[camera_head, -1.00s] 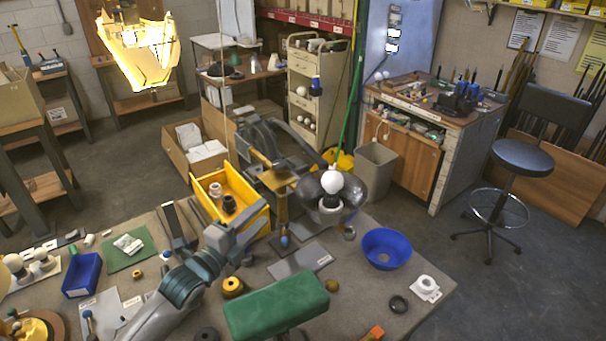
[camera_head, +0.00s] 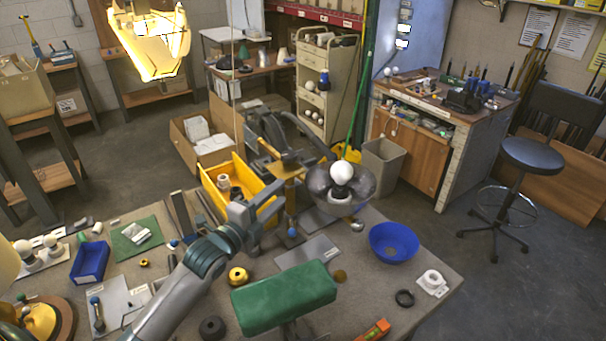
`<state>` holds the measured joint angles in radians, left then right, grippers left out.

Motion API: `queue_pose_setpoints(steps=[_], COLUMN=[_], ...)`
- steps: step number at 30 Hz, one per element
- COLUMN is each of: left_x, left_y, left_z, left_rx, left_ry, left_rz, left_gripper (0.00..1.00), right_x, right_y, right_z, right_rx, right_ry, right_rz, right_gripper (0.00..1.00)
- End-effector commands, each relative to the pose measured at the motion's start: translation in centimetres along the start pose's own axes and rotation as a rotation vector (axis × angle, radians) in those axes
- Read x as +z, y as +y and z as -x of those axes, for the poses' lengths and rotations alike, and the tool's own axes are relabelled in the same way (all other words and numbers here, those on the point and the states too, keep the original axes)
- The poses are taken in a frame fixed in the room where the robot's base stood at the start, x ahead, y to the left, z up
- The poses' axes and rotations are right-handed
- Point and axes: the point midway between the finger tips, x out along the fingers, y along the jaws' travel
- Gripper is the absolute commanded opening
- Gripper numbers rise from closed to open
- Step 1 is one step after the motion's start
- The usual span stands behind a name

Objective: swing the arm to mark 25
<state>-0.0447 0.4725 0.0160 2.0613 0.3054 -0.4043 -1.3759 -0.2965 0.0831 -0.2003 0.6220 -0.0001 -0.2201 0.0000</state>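The lamp's dark jointed arm (camera_head: 312,143) rises behind the work table and ends at a round smoky shade (camera_head: 358,184) with a white bulb (camera_head: 341,173). A brass-coloured upright (camera_head: 291,203) stands below the arm, left of the shade. My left gripper (camera_head: 274,198) reaches in from the lower left and is close to this upright. Its fingers are small and partly hidden, so I cannot tell whether they touch it or are closed. No scale or mark 25 is readable. My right gripper is not in view.
A yellow bin (camera_head: 245,183) stands just behind my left wrist. A green padded block (camera_head: 283,296) stands at the front, and a blue bowl (camera_head: 393,242) lies right of the shade. A hanging lit lamp (camera_head: 155,45) is at upper left. Loose parts cover the table's left side.

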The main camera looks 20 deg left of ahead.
Motion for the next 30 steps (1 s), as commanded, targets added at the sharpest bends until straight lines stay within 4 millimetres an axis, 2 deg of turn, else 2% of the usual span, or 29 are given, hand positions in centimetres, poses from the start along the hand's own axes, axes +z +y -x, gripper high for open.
queue_pose_setpoints(steps=[18, 24, 30], left_x=[0.0, 0.0, 0.0], left_y=[0.2, 0.2, 0.0], left_z=[-9.4, -11.7, -12.7], left_rx=[-0.002, -0.001, 0.000], left_ry=[0.000, -0.001, 0.000], left_rz=[0.002, 0.001, 0.000], left_gripper=[0.37, 0.37, 0.37], right_x=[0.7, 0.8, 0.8], right_y=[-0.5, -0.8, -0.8], right_z=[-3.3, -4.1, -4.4], right_rx=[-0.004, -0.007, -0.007], right_ry=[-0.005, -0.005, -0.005], right_rz=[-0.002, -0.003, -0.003], right_gripper=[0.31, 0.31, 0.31])
